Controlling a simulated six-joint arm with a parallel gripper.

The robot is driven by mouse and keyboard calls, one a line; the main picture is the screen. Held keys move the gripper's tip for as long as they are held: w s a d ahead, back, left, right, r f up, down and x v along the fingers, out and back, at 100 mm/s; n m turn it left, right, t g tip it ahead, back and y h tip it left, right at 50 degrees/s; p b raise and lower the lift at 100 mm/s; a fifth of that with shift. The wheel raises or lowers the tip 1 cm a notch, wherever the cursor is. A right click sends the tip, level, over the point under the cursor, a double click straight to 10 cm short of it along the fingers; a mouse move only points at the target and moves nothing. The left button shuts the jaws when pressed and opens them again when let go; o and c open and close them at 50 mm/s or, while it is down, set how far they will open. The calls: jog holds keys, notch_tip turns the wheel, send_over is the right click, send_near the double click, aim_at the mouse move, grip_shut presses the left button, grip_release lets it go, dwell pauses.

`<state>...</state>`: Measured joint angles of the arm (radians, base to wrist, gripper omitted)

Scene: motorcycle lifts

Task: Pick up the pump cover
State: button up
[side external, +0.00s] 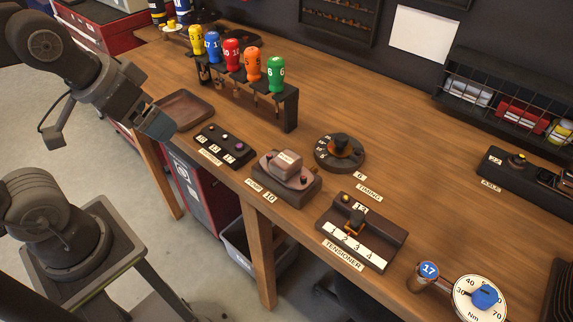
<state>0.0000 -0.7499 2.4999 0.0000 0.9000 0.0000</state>
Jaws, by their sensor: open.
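The pump station (288,190) is a dark block near the front edge of the bench, beside labels reading PUMP and 10. The pump cover (287,163) appears to be the pale, greyish-pink piece seated on top of it, with small bolt-like parts around it. My gripper (160,124) is at the upper left, above the bench's front edge near the wooden tray. It is open, well apart from the pump, and holds nothing I can see. Its fingertips are small and hard to make out.

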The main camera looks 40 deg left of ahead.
jog(key=w+d+r+m+g, duration=0.3)
jog(key=w+d+m, duration=0.3)
jog(key=w+m, duration=0.3)
jog(key=m+g, duration=0.3)
jog(key=m, duration=0.6)
send_over(286, 158)
notch_tip(286, 158, down, 2)
jog(key=f, duration=0.8)
jog(key=shift+s+a+f, duration=0.15)
jog(key=shift+s+f, duration=0.05)
jog(key=shift+f, duration=0.1)
jog(key=shift+w+d+f, duration=0.1)
jog(key=shift+f, duration=1.25)
jog(key=shift+w+d+f, duration=0.1)
jog(key=shift+f, duration=1.2)
jog(key=shift+c, duration=0.2)
jog(key=c, duration=1.1)
